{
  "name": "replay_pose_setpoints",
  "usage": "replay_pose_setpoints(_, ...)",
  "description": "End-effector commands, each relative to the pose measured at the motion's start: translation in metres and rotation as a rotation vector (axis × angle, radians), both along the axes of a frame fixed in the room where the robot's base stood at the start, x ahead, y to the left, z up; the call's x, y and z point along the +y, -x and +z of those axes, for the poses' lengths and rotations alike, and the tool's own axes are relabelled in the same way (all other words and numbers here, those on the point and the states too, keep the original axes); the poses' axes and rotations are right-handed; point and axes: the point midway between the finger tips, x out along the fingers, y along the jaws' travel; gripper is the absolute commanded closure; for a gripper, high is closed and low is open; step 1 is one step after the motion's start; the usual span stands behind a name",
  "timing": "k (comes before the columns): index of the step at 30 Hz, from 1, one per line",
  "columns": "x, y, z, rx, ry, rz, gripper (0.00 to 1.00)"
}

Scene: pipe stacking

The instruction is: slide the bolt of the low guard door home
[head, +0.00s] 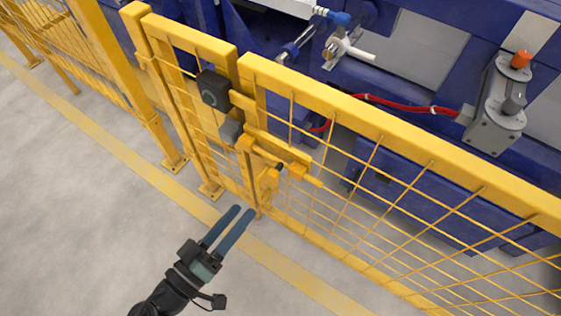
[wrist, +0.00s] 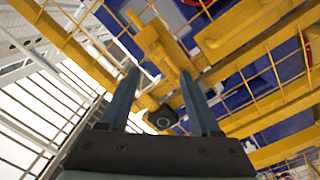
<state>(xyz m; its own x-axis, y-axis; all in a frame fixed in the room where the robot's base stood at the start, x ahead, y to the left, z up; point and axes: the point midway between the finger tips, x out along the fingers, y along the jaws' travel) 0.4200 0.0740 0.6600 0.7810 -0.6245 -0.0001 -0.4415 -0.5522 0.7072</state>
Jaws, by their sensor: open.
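The low guard door (head: 400,133) is a yellow frame with wire mesh. A narrow yellow mesh panel (head: 185,37) stands left of it, with a thin gap between their top rails. The yellow bolt assembly (head: 280,150) sits near the door's left edge, with a small dark tip beside it. Which part is the sliding rod is hard to tell. Yellow bolt parts also show beyond my fingers in the wrist view (wrist: 160,45). My gripper (head: 244,212) is open and empty, below and left of the bolt, apart from it. Its two blue fingers also show in the wrist view (wrist: 160,73).
A black box with a round face (head: 214,89) and a grey box (head: 230,131) sit at the gap. Behind the door stand blue machinery (head: 385,165), a red cable (head: 400,106) and a grey control box (head: 492,120). The floor (head: 90,200) in front is clear.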

Motion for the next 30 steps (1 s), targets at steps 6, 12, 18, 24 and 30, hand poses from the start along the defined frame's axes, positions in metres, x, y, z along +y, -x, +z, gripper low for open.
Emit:
replay_pose_setpoints(6, -0.026, -0.031, 0.000, -0.002, -0.001, -0.006, 0.36)
replay_pose_setpoints(12, -0.052, -0.064, 0.000, -0.001, 0.000, -0.005, 0.36)
replay_pose_setpoints(18, -0.069, -0.086, 0.000, 0.000, 0.000, -0.003, 0.36)
replay_pose_setpoints(24, -0.076, -0.094, 0.000, 0.001, 0.000, -0.002, 0.36)
replay_pose_setpoints(30, -0.076, -0.095, 0.000, 0.000, -0.001, -0.001, 0.36)
